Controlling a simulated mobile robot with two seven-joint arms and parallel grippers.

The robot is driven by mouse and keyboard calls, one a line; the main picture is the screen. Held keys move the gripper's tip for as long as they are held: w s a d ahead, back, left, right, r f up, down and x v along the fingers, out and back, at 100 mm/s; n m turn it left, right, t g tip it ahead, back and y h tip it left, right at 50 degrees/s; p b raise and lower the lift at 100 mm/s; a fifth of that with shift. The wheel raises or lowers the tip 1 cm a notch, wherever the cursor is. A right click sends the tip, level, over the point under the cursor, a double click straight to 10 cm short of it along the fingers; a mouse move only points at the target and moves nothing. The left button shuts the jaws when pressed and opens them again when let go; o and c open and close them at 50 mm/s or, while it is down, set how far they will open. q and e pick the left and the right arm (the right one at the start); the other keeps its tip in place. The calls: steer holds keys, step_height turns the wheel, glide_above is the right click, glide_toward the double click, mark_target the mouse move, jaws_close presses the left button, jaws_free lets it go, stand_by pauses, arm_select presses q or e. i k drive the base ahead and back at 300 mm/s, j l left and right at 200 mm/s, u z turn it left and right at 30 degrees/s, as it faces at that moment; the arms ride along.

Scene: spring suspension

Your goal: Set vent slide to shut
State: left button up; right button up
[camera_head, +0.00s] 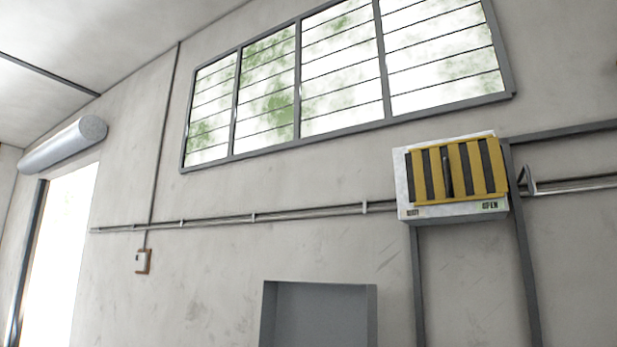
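The vent (403,190) is a white box on the wall at the right, held on a dark metal frame. A yellow slotted slide plate (463,170) covers its front, with dark gaps showing between the yellow bars. A dark upright handle (447,176) stands out near the middle of the plate. A smaller label (413,213) at the lower left is too small to read. Neither of my grippers is in view.
Metal pipes (300,213) run along the wall to the vent. A grey open-topped box or recess (320,315) is at the bottom centre. A barred window (340,75) is above, a small switch (142,261) at the left, and a bright doorway (65,255) at the far left.

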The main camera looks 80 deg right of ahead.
mark_target(496, 164)
steer(key=z, duration=3.5)
steer(key=i+j+z, duration=0.1)
steer(key=z, duration=0.35)
steer(key=i+j+z, duration=0.15)
steer(key=z, duration=0.3)
